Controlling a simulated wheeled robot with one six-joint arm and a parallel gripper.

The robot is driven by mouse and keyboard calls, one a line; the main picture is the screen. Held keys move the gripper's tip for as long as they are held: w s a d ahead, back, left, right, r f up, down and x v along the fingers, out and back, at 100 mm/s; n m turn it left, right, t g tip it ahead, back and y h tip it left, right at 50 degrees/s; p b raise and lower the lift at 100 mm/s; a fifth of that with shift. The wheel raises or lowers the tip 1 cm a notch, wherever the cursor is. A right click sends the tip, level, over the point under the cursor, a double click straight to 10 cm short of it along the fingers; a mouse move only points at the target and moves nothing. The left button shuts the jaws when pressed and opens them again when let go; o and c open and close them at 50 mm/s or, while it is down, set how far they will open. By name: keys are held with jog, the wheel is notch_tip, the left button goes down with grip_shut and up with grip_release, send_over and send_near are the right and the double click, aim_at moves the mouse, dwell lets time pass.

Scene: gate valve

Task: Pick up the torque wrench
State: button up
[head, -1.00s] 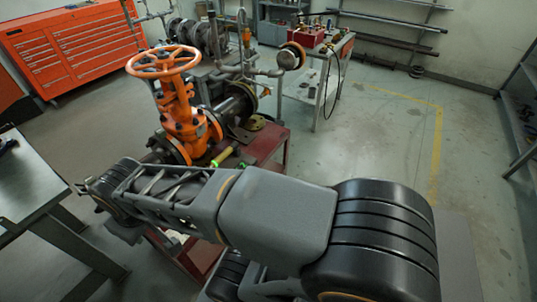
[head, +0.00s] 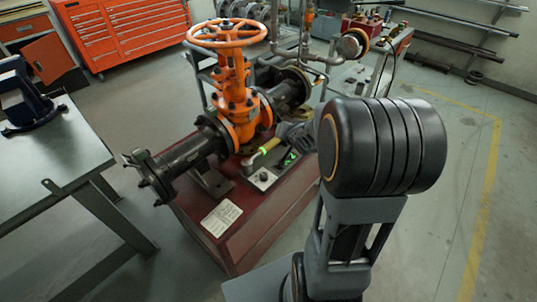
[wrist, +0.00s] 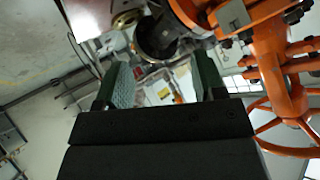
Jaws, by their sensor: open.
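The orange gate valve (head: 235,85) with its handwheel and black flanged pipe (head: 190,150) stands close left of the tool. A small grey box with a knob (head: 262,180) and a white sheet (head: 221,217) lie on the red stand (head: 245,235). A workbench (head: 60,150) is at left.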

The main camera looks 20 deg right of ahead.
notch_tip(320, 180, down, 8)
jog(key=w+d+m+t+y+b, duration=0.2)
jog(key=d, duration=0.1)
jog(key=m+t+y+b, duration=0.3)
jog(key=m+y, duration=0.1)
jog(key=y, duration=0.2)
send_near(270, 148)
jog(key=b+x, duration=0.1)
jog(key=x, duration=1)
jog(key=shift+w+f, duration=0.25)
jog(key=shift+w, duration=0.05)
grip_shut()
jog(key=shift+r, duration=0.1)
